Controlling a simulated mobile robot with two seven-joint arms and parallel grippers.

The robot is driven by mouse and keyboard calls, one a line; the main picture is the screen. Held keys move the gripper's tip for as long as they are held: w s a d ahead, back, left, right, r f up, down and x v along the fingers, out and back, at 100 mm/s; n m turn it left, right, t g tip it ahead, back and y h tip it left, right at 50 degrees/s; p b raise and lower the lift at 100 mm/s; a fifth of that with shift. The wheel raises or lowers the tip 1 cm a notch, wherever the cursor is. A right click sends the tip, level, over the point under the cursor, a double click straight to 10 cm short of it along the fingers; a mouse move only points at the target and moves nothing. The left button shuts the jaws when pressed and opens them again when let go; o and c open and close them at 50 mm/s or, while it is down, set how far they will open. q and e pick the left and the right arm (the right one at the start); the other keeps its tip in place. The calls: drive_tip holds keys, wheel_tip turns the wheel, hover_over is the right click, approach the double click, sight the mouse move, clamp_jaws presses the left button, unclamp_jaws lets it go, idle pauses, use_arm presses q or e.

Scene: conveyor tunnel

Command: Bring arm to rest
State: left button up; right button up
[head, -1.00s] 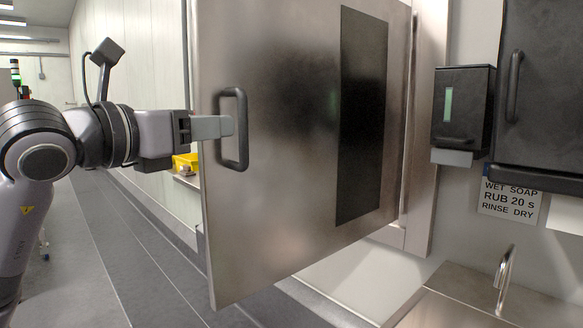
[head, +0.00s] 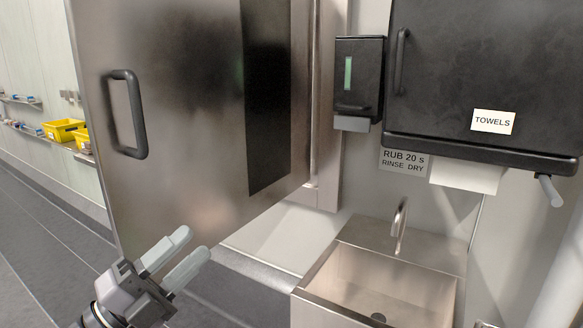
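My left gripper (head: 178,260) is at the lower left of the head view, in front of the lower part of a steel door. Its two pale fingers point up and to the right, with a gap between them and nothing in it. The steel door (head: 190,120) stands open, with a dark window panel and a black handle (head: 127,113). The gripper is below the handle and apart from it. My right gripper is not in view.
A steel sink (head: 340,285) with a tap (head: 399,225) is at the lower right. A black soap dispenser (head: 358,80) and a black towel dispenser (head: 485,70) hang above. Yellow bins (head: 63,131) sit on a shelf at left. Grey floor is clear at left.

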use_arm(q)
drive_tip(key=s+a+f+n+t+y+p, duration=0.1)
drive_tip(key=a+f+n+y, duration=0.2)
drive_tip(key=f+n+y, duration=0.45)
drive_tip(key=s+a+f+n+t+y+p, duration=0.1)
drive_tip(key=a+f+n+y, duration=0.3)
drive_tip(key=f+n, duration=0.6)
drive_tip(key=s+d+f+n+g+y, duration=0.1)
drive_tip(key=s+f+n+g, duration=0.2)
drive_tip(key=s+f, duration=0.4)
drive_tip(key=s+f+n+g+y+p, duration=0.1)
drive_tip(key=s+f+n+g+y, duration=0.1)
drive_tip(key=s+f, duration=0.6)
wheel_tip(320, 180, down, 3)
drive_tip(key=shift+d+f+n+g, duration=0.15)
drive_tip(key=shift+d+n+g, duration=0.2)
drive_tip(key=shift+n+g, duration=0.7)
